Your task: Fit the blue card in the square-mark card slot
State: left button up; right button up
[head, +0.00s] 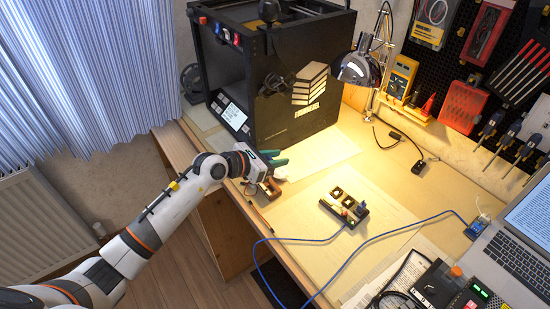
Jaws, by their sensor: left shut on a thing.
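My left gripper (267,168) is above the left side of the bench, in front of the black machine. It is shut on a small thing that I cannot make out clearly. A dark teal piece (278,162) shows at its fingertips; I cannot tell if this is the blue card. A black block with square openings (334,208) lies on the bench to the right of the gripper, apart from it. A small blue part shows at the block's right end. I cannot make out a square mark on any slot. My right gripper is not in view.
A black machine (295,125) stands behind the gripper. A lamp (358,70) leans over the bench at the back. A blue cable (345,270) crosses the front. A laptop (515,255) and a dark device (435,285) are at the right. Bench left of the block is mostly clear.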

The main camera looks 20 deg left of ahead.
aim_at(275, 186)
pick_arm(q)
notch_tip(275, 186, down, 7)
jog(key=b, duration=0.6)
jog(key=shift+f, duration=0.45)
jog(key=o, duration=1)
jog(key=shift+s, duration=0.1)
